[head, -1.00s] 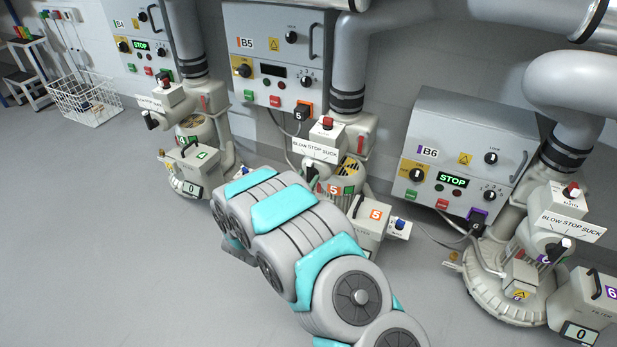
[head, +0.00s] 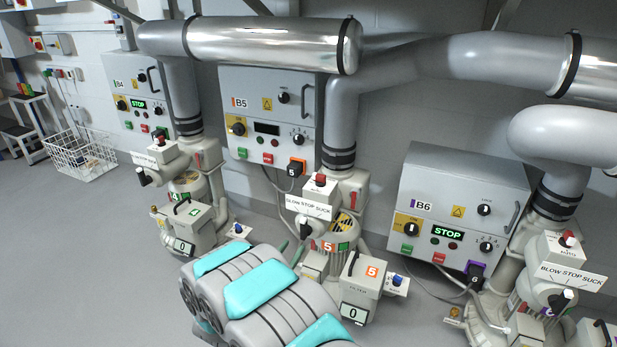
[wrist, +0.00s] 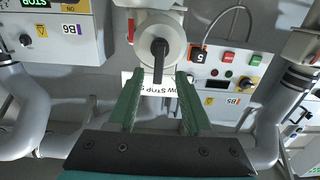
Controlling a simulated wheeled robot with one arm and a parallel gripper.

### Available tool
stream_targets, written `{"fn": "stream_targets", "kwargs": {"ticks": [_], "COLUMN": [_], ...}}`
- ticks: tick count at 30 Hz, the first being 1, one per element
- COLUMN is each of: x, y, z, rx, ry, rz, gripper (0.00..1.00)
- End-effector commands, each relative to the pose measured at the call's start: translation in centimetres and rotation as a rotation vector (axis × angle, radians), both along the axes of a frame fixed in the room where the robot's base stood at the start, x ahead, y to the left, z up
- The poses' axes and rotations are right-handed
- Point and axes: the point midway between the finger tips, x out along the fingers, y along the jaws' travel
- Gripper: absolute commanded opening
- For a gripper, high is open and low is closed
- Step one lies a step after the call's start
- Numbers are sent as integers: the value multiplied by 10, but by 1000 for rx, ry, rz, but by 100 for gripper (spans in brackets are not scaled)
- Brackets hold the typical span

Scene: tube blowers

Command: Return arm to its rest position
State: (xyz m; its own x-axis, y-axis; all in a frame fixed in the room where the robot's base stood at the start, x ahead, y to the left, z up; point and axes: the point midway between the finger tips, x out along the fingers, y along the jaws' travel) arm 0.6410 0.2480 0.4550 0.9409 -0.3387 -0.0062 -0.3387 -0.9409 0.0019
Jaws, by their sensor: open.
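My gripper (wrist: 158,82) is open in the wrist view, its two green fingers spread apart. Past the fingertips is a round selector with a black handle (wrist: 159,50), over a white label reading BLOW STOP SUCK, partly covered by the fingers. The handle shows between the fingers with no visible contact; the depth gap is hard to judge. Blower 5's selector (head: 306,228) stands behind my arm. Its panel B5 (head: 267,120) has a dark display.
Panels B4 (head: 138,92) and B6 (head: 458,215) both show STOP. Blower 4 (head: 188,210) stands left, blower 6 (head: 560,270) right. Thick grey pipes (head: 343,100) run overhead. A white wire basket (head: 80,155) stands far left. The grey floor (head: 70,250) at left is clear.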

Motion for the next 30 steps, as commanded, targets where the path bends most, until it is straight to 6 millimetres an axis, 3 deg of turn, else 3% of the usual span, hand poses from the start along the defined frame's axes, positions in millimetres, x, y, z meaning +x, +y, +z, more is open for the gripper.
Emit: {"fn": "stream_targets", "kwargs": {"ticks": [10, 17, 23, 30], "x": [27, 24, -4, -66], "y": [6, 12, 7, -20], "z": [15, 39, 69, 103], "rx": [209, 364, 440, 463], "ry": [209, 431, 615, 838], "rz": [99, 234, 351, 462], "gripper": [50, 50, 50, 50]}}
